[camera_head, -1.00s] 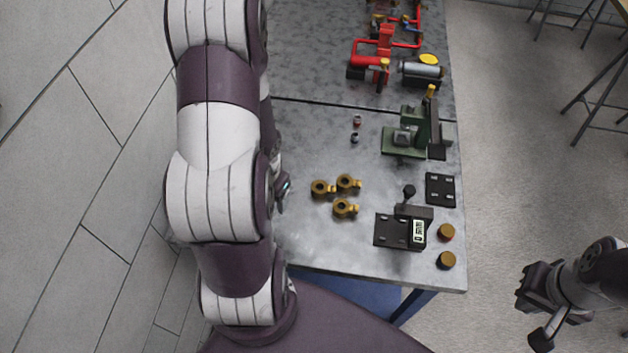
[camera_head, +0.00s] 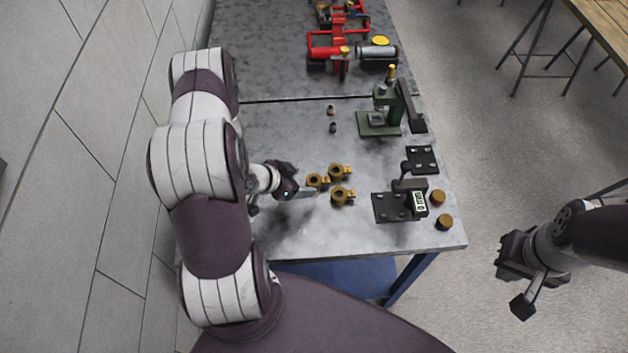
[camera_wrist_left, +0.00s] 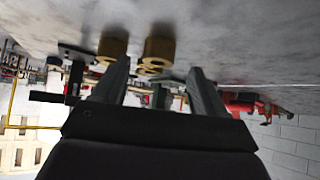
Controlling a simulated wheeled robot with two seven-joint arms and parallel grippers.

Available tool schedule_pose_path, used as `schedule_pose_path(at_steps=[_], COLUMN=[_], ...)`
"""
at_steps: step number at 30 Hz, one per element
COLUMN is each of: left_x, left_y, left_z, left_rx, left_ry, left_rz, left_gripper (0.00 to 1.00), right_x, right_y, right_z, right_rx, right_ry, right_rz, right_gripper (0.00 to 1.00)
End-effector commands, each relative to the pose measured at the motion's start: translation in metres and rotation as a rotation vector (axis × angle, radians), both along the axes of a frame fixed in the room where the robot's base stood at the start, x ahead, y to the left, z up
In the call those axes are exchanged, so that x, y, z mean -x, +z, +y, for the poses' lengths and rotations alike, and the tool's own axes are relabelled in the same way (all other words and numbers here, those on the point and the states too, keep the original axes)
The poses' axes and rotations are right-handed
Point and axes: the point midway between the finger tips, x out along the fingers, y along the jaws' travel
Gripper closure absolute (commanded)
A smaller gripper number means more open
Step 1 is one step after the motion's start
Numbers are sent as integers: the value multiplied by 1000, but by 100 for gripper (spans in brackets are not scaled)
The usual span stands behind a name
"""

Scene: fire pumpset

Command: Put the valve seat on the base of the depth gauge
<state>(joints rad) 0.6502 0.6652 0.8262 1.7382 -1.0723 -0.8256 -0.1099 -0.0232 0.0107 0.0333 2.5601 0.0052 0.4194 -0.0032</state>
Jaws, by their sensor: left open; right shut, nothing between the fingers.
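Three brass ring-shaped pieces with side lugs, which look like the valve seats, lie close together on the table: one at the left (camera_head: 314,181), one at the back (camera_head: 337,171) and one in front (camera_head: 341,195). Brass pieces also show beyond my fingers in the left wrist view (camera_wrist_left: 158,48). The depth gauge (camera_head: 418,201) stands on a dark flat base (camera_head: 385,209) to their right. My left gripper (camera_head: 308,192) is open and empty, low over the table just left of the pieces. My right gripper (camera_head: 518,282) is shut and empty, off the table's right side.
Two brass cylinders (camera_head: 445,222) stand right of the gauge. A dark plate (camera_head: 422,159) lies behind it. A green press (camera_head: 381,119) and red pump assembly (camera_head: 328,48) stand farther back. Two small parts (camera_head: 332,127) lie mid-table. The front left of the table (camera_head: 305,235) is clear.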

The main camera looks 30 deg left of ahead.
Motion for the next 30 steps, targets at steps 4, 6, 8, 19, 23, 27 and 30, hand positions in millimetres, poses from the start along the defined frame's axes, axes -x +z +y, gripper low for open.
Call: schedule_pose_path(at_steps=[4,6,8,19,23,27,30], left_x=[-17,-22,-24,-24,-24,-24,-25], left_y=[-18,-25,-28,-28,-28,-28,-26], left_z=[-10,-13,-14,-13,-13,-13,-13], left_rx=[1,0,0,0,-1,-1,-1], left_ry=[-4,-4,-2,-1,-1,-1,-1], left_rz=[2,1,1,1,0,0,0], left_gripper=[28,28,28,87,100,100,100], right_x=[0,0,0,0,0,0,0], right_y=[11,12,12,11,11,11,11], right_z=[0,0,0,0,0,0,0], right_rx=[0,0,0,0,0,0,0], right_ry=[0,0,0,0,0,0,0], right_rz=[0,0,0,0,0,0,0], right_gripper=[100,100,100,100,100,100,100])
